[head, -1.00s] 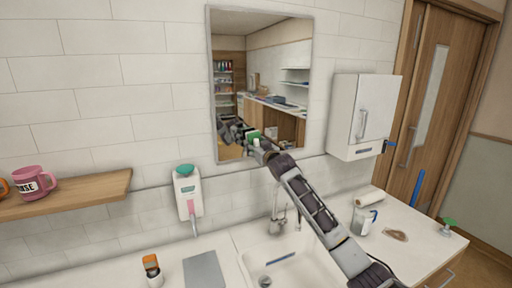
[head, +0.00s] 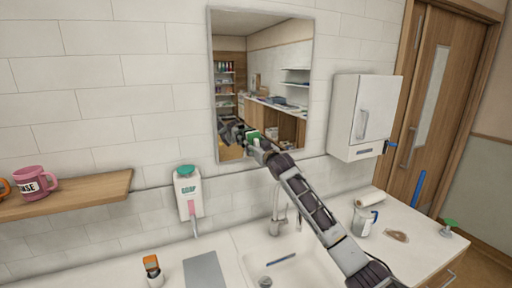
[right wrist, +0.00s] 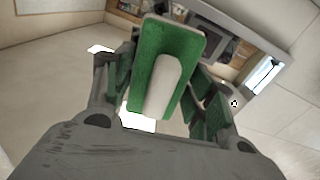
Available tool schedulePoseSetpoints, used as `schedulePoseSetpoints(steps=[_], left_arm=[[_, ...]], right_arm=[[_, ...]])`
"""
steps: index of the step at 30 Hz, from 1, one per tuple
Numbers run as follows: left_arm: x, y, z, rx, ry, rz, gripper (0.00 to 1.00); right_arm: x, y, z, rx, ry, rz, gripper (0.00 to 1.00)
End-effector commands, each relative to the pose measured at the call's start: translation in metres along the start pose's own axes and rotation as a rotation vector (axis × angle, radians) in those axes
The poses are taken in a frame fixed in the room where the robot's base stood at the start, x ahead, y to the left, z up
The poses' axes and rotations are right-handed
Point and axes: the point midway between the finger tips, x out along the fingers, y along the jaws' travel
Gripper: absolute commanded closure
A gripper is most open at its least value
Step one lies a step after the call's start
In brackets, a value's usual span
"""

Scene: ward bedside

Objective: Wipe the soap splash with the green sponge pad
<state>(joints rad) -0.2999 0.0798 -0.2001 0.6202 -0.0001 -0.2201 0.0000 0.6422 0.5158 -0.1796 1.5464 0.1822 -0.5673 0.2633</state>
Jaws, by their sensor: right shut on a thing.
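My right gripper (head: 256,146) is raised in front of the lower part of the wall mirror (head: 262,60). It is shut on the green sponge pad (right wrist: 181,42), which has a pale grip on its back, between the fingers in the right wrist view. In the head view the pad (head: 253,136) shows as a small green patch close to the glass; I cannot tell whether it touches. I cannot clearly make out a soap splash; the arm and pad cover part of the lower mirror. My left gripper is not in view.
Below are the sink (head: 300,268) and faucet (head: 278,212). A soap dispenser (head: 187,192) hangs left of the mirror, a white cabinet (head: 362,112) right. A jug (head: 362,221), paper roll (head: 370,195) and brown patch (head: 396,236) are on the right counter. A shelf (head: 80,192) holds mugs.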

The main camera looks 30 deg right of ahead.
Motion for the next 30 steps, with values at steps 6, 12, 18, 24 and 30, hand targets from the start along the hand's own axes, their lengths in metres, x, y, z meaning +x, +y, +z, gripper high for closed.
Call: schedulePoseSetpoints(steps=[6,12,18,24,30], left_arm=[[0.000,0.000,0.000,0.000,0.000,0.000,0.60],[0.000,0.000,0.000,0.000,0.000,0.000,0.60],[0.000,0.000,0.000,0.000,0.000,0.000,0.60],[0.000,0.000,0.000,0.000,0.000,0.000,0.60],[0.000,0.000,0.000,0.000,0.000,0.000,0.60]], right_arm=[[0.003,0.000,-0.001,0.000,0.001,0.000,0.64],[0.005,0.000,-0.001,0.000,0.002,0.000,0.64],[0.007,0.000,-0.001,0.000,0.002,0.000,0.64],[0.010,0.000,-0.001,0.000,0.001,0.000,0.64],[0.012,0.000,-0.001,-0.001,0.001,0.000,0.64]])
